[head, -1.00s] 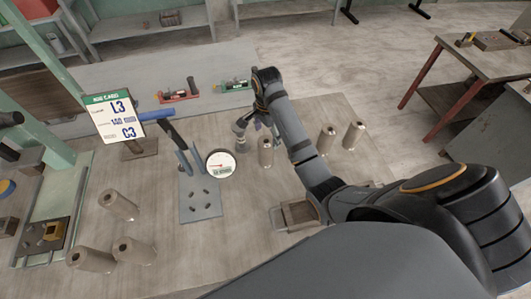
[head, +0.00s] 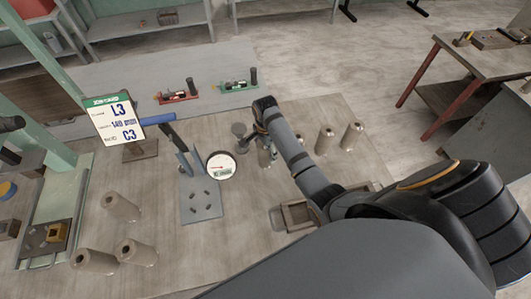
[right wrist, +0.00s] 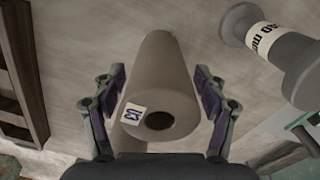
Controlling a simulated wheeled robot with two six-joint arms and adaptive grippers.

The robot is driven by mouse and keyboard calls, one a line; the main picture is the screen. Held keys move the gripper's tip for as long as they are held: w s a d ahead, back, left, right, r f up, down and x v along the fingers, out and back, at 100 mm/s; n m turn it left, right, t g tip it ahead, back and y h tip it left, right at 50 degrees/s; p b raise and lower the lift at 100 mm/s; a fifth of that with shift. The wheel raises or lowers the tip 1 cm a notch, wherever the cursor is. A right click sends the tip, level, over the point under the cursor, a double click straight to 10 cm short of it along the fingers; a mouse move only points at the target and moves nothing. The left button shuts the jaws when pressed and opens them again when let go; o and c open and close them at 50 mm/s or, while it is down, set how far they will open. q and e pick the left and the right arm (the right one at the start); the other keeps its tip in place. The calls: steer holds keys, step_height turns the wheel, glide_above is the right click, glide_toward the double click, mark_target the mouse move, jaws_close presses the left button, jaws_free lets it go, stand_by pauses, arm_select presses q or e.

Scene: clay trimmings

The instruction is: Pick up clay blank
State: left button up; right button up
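A clay blank (head: 264,158), a grey-beige cylinder, stands on the table just under my right gripper (head: 262,143). In the right wrist view the blank (right wrist: 163,85) lies between the two open fingers, with a hole in its near end and a small white tag. The fingers of the gripper (right wrist: 160,100) flank it, with a gap visible on each side. More blanks stand to the right (head: 326,139) (head: 351,135), and several lie at the lower left (head: 120,207). The card (head: 118,119) reads L3 and C3. My left gripper is not in view.
A grey spool-shaped piece (head: 239,130) stands close left of my right gripper; it also shows in the right wrist view (right wrist: 275,45). A dial gauge (head: 221,166) and metal plate (head: 201,207) are left of the blank. A small wooden tray (head: 298,214) sits below my right arm.

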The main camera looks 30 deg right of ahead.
jaws_close()
steer(key=shift+r, duration=0.1)
steer(key=r, duration=0.1)
steer(key=s+r, duration=0.1)
steer(key=r, duration=0.1)
steer(key=s+r+b, duration=0.1)
steer(key=r, duration=0.1)
steer(key=shift+a+r, duration=0.25)
steer(key=shift+a, duration=0.15)
steer(key=s+a+r+p, duration=0.3)
steer(key=s+r+p, duration=0.3)
steer(key=s, duration=0.5)
steer(key=shift+a+r+p, duration=0.35)
steer(key=shift+a+r, duration=0.05)
steer(key=shift+r, duration=0.3)
